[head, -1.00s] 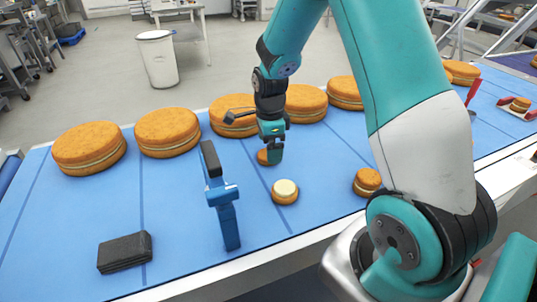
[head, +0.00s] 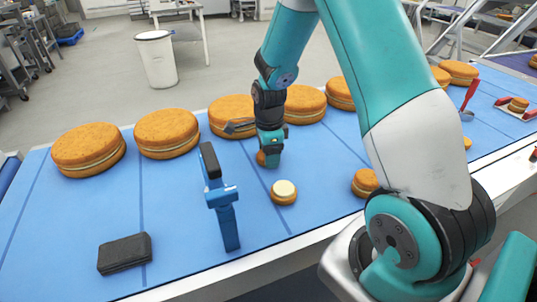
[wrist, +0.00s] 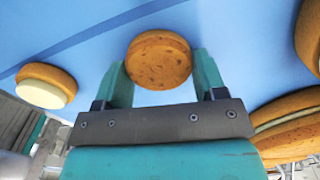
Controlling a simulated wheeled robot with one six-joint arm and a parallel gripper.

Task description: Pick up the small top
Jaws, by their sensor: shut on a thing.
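The small top (wrist: 158,60) is a round, orange-brown piece of cake between the two fingers of my gripper (wrist: 160,78) in the wrist view. My gripper is shut on it. In the head view the small top (head: 261,158) shows only in part, at the left of my gripper (head: 269,160), which points down over the blue belt. I cannot tell whether the top still touches the belt. A small round with a pale cream face (head: 284,192) sits on the belt just in front of my gripper. It also shows at the left of the wrist view (wrist: 44,88).
Several large filled rounds (head: 88,150) stand in a row along the far side of the belt (head: 180,215). A small filled round (head: 364,182) sits to the right. A blue clamp-like stand (head: 224,205) and a black block (head: 125,253) are at the front left.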

